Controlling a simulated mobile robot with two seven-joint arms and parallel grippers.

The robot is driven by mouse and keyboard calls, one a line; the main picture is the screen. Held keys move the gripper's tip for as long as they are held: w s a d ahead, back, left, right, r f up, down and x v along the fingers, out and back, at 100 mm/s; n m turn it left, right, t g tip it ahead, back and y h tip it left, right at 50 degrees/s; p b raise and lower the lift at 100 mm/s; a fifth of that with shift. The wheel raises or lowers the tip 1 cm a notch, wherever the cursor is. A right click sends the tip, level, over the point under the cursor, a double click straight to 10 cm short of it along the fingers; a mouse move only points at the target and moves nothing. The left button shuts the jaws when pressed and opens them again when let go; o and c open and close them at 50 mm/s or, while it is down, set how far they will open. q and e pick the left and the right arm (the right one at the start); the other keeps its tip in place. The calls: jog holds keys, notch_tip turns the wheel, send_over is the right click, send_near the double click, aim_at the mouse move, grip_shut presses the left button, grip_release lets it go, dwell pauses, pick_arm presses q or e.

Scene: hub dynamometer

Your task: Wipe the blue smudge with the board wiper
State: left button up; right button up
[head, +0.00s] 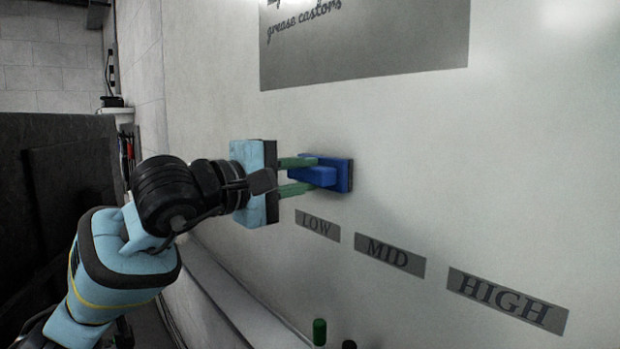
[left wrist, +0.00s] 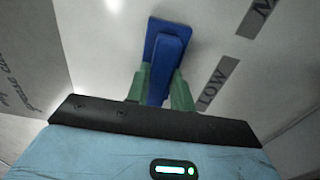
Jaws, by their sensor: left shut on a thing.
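My left gripper (head: 297,175) comes in from the left in the head view. Its green fingers are shut on the handle of the blue board wiper (head: 341,174). The wiper's dark pad side faces the whiteboard (head: 430,150) and lies at or very near its surface; I cannot tell whether it touches. The wiper is above the LOW label (head: 317,226). In the left wrist view, the wiper (left wrist: 166,45) stands out between the fingers (left wrist: 160,92). No blue smudge shows in either view; the wiper and gripper may hide it. My right gripper is not in view.
A MID label (head: 389,254) and a HIGH label (head: 506,299) run along the lower board. A grey panel with writing (head: 365,50) is above. A green marker-like object (head: 319,332) stands at the bottom, near the ledge (head: 225,285). The board right of the wiper is clear.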

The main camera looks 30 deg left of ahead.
aim_at(289, 171)
pick_arm(q)
jog(key=shift+w+a, duration=0.1)
jog(key=shift+a, duration=0.1)
jog(key=shift+w+a+b, duration=0.2)
jog(key=shift+w+a, duration=0.15)
jog(key=shift+a, duration=0.4)
jog(key=shift+w+a+b, duration=0.15)
jog(key=shift+w+a, duration=0.15)
jog(key=shift+a, duration=0.4)
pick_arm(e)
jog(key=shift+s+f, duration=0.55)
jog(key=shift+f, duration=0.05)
pick_arm(q)
jog(key=shift+s, duration=0.1)
jog(key=shift+v, duration=1)
jog(key=shift+b+v, duration=0.4)
jog(key=shift+v, duration=1)
jog(key=shift+s+a, duration=0.2)
jog(key=shift+s, duration=0.3)
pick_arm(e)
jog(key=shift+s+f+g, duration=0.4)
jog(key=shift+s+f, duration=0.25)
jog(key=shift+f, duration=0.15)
